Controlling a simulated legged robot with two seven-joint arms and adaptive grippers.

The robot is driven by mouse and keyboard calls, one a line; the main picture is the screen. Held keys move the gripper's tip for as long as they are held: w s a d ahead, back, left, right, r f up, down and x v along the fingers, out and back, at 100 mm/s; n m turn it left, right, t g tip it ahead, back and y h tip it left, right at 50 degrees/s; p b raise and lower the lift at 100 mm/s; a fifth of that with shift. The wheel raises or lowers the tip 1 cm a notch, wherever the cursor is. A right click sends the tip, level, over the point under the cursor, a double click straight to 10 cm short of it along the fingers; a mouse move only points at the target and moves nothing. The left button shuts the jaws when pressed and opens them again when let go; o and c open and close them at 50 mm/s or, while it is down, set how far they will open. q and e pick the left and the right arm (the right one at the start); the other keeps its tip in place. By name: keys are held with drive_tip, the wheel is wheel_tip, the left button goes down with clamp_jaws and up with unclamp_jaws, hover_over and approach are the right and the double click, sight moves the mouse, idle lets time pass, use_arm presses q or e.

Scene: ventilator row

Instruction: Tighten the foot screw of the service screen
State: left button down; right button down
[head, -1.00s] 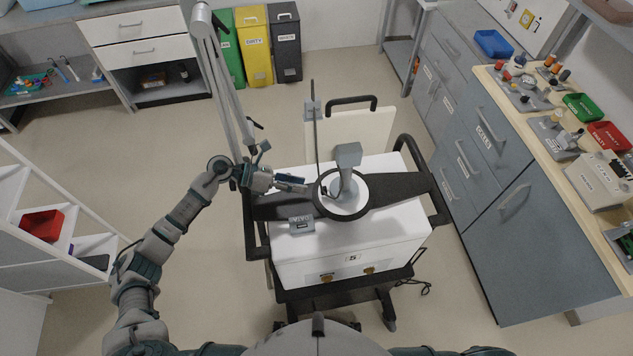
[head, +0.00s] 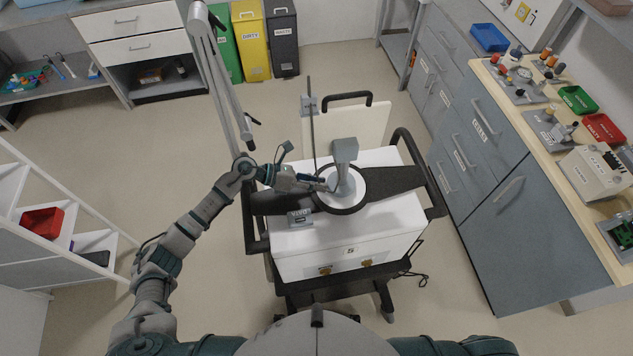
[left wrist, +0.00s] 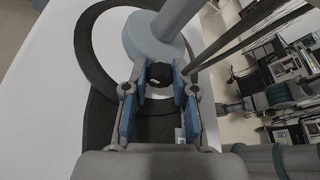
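The service screen (head: 344,150) is a grey block on a short post. Its round pale foot (head: 330,200) sits in a black ring on top of the white cart unit; its face is turned from me. In the left wrist view the foot screw is a dark round knob (left wrist: 159,73) beside the grey post base (left wrist: 153,38). My left gripper (head: 322,183) reaches in from the left, low beside the post. In the left wrist view its blue-padded fingers (left wrist: 159,90) are apart, with the knob between their tips and gaps on both sides. My right gripper is out of view.
A thin dark rod (head: 311,125) stands upright close behind my left gripper. A grey block marked DATA (head: 300,218) sits on the cart's white unit (head: 350,245). Black handles flank the cart. A workbench (head: 545,165) stands to the right; open floor lies left.

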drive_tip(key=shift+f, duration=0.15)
use_arm(q)
drive_tip(key=m+t+b, duration=0.1)
drive_tip(key=m+b, duration=0.1)
drive_tip(key=shift+f+t+y+b, duration=0.15)
drive_tip(key=shift+t+y+b, duration=0.15)
drive_tip(key=shift+m+b, duration=0.3)
drive_tip(key=shift+m, duration=0.2)
drive_tip(key=m+t+b, duration=0.3)
drive_tip(key=shift+s+f+m, duration=0.1)
drive_tip(key=shift+s+m, duration=0.15)
drive_tip(key=shift+m, duration=0.05)
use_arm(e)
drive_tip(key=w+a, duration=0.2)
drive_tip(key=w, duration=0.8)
use_arm(q)
drive_tip(key=m+t+b, duration=0.2)
drive_tip(key=m+b, duration=0.1)
drive_tip(key=shift+s+b, duration=0.15)
drive_tip(key=shift+b, duration=0.25)
drive_tip(key=shift+m, duration=0.3)
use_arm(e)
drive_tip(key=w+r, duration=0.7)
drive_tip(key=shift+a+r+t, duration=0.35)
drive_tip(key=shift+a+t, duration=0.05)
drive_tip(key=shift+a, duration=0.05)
